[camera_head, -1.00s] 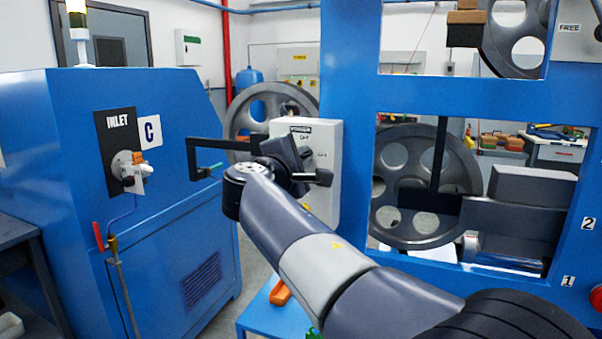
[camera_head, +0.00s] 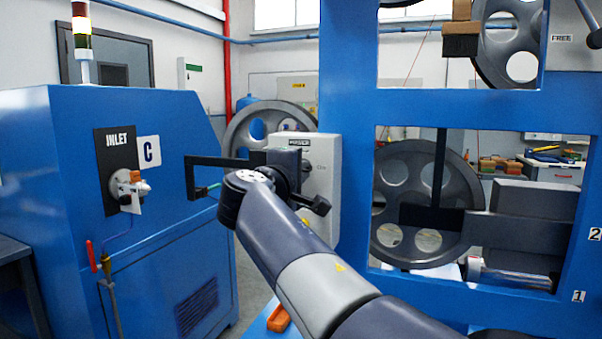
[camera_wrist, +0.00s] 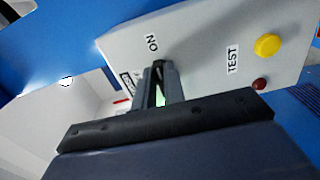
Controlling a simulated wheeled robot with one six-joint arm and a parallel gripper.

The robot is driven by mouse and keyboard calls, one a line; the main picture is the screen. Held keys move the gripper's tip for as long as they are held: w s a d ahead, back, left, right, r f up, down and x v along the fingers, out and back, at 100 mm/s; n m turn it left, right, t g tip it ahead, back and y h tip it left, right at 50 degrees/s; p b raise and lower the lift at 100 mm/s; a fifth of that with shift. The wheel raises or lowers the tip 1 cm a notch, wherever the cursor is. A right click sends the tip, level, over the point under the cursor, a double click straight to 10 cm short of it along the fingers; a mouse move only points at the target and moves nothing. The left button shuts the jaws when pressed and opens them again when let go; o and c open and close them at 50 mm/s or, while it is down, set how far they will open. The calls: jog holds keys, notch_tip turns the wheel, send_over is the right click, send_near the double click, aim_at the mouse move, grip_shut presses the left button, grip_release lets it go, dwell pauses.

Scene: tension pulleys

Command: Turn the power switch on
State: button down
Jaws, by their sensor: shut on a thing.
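The grey power switch box (camera_head: 322,190) stands in the middle of the head view, partly hidden by my arm. In the wrist view its light panel (camera_wrist: 200,50) fills the upper middle, with an ON label (camera_wrist: 152,43), a TEST label (camera_wrist: 233,60), a yellow button (camera_wrist: 267,45) and a dark red button (camera_wrist: 259,83). My gripper (camera_wrist: 160,75) reaches to the panel just below the ON label, its fingers close together on the power switch. The switch itself is mostly hidden by the fingers.
A blue cabinet (camera_head: 160,240) with an INLET valve (camera_head: 128,190) stands at left, a signal tower (camera_head: 82,45) on top. A blue frame (camera_head: 345,90) with large pulleys (camera_head: 425,200) stands at right. An orange object (camera_head: 278,318) lies low, near my arm.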

jog(key=c, duration=1.5)
grip_release()
jog(key=b+v, duration=0.1)
jog(key=v, duration=0.9)
jog(key=shift+s+a, duration=0.15)
jog(key=shift+s, duration=0.25)
jog(key=shift+w, duration=0.1)
jog(key=p+x, duration=0.1)
jog(key=x, duration=0.9)
jog(key=shift+w, duration=0.3)
jog(key=shift+s, duration=0.1)
